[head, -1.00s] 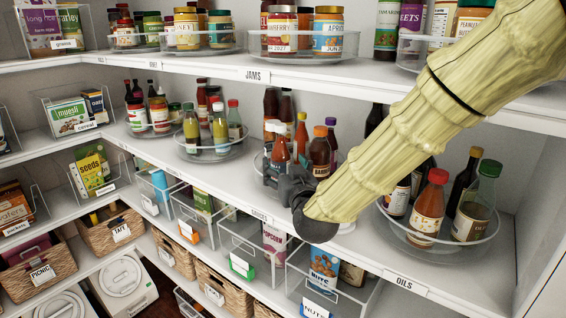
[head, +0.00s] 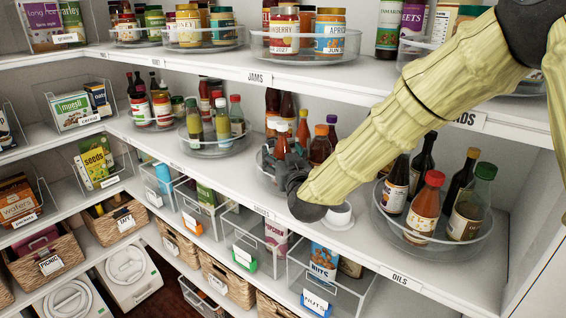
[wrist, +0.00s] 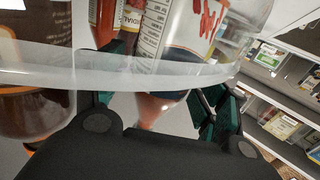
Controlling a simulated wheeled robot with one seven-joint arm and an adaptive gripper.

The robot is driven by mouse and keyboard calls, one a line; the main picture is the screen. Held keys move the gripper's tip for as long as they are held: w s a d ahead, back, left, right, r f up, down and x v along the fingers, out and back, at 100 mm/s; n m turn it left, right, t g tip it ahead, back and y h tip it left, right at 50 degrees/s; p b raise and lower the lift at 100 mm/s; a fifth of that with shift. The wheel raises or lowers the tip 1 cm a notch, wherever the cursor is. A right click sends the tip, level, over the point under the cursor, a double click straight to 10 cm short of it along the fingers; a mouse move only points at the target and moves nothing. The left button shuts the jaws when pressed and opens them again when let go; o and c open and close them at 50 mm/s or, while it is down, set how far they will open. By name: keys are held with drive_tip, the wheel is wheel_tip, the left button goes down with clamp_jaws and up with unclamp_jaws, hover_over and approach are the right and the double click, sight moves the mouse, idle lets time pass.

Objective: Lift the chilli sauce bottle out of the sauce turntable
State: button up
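The sauce turntable is on the middle shelf in the head view, largely behind my gripper (head: 277,162). Its clear curved rim (wrist: 40,56) crosses the wrist view. A bottle of orange-red sauce, apparently the chilli sauce bottle (head: 282,137), stands at the turntable's front left, just above my gripper. In the wrist view a bottle with red writing (wrist: 190,35) and a tapering red-orange part lies between my two dark green fingers. The fingers stand apart, with gaps beside the bottle. My gripper hides its lower part in the head view.
Other sauce bottles (head: 320,146) stand close behind and right on the turntable. An oils turntable (head: 398,231) is to the right, and another bottle turntable (head: 185,140) to the left. The jams shelf (head: 300,80) is overhead.

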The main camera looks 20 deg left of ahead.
drive_tip(key=c, duration=1)
drive_tip(key=shift+c, duration=1.2)
drive_tip(key=shift+w+r, duration=0.1)
drive_tip(key=shift+r, duration=0.05)
